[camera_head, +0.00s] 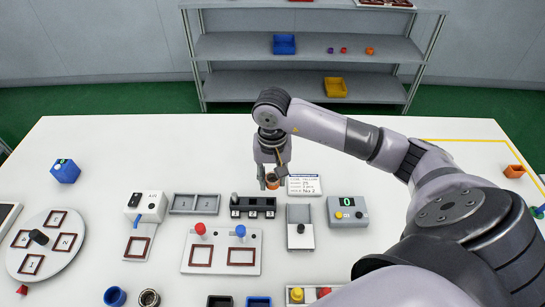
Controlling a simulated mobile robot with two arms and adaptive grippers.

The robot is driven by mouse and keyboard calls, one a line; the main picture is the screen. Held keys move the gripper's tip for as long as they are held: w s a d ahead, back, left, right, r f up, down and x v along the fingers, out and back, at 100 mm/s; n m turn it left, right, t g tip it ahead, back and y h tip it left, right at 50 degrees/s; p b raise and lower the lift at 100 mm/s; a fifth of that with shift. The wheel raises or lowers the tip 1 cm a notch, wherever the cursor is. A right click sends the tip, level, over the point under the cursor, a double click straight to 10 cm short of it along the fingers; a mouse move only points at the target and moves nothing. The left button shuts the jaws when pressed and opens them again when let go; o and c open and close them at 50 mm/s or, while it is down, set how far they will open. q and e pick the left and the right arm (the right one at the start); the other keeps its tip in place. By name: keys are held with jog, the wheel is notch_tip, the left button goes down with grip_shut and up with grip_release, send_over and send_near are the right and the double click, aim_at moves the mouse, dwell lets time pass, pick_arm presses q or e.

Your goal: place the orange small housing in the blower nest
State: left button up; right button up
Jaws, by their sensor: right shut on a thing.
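My right gripper (271,174) points down above the back middle of the white table, shut on a small orange housing (272,184). The fingers partly hide the housing, and I cannot tell whether it touches the table. What looks like the blower (148,205) is a white box with a blue nozzle, left of the gripper. A brown-framed square nest (137,243) lies in front of it and looks empty. My left gripper is not in view.
A label card (305,185) stands right beside the gripper. A black block rack (253,206), a grey two-part tray (195,204) and a plate with red and blue knobs (221,252) lie between gripper and nest. A round dial plate (62,264) is at the left.

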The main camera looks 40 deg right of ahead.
aim_at(272, 195)
jog(key=shift+f+p, duration=0.4)
jog(key=shift+f, duration=1.9)
jog(key=shift+f, duration=0.2)
jog(key=o, duration=0.9)
jog(key=shift+r, duration=0.1)
